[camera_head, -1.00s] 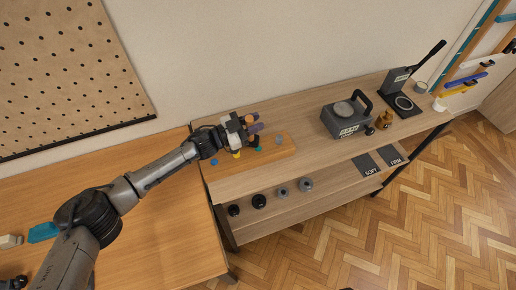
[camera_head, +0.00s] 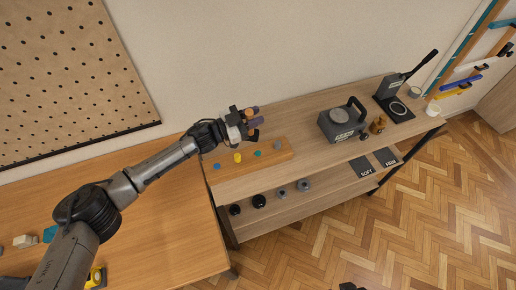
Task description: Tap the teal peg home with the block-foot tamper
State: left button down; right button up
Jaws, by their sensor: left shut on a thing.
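My left gripper (camera_head: 243,126) is above the back edge of a wooden peg board (camera_head: 287,152). The teal peg (camera_head: 257,153) is in the board, in front and to the right of the gripper, with clear space between. A blue peg (camera_head: 217,166), a taller yellow peg (camera_head: 238,157) and a grey peg (camera_head: 277,146) share the board. How deep the teal peg sits is too small to tell. My right gripper is not seen.
The board lies on the shelf unit's top (camera_head: 301,119). A grey boxy device (camera_head: 341,123) and a lever press (camera_head: 396,98) stand to its right. Black and grey round pieces (camera_head: 259,201) are on the lower shelf. A teal block (camera_head: 49,234) lies on the left table.

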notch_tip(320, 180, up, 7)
jog(key=p, duration=0.6)
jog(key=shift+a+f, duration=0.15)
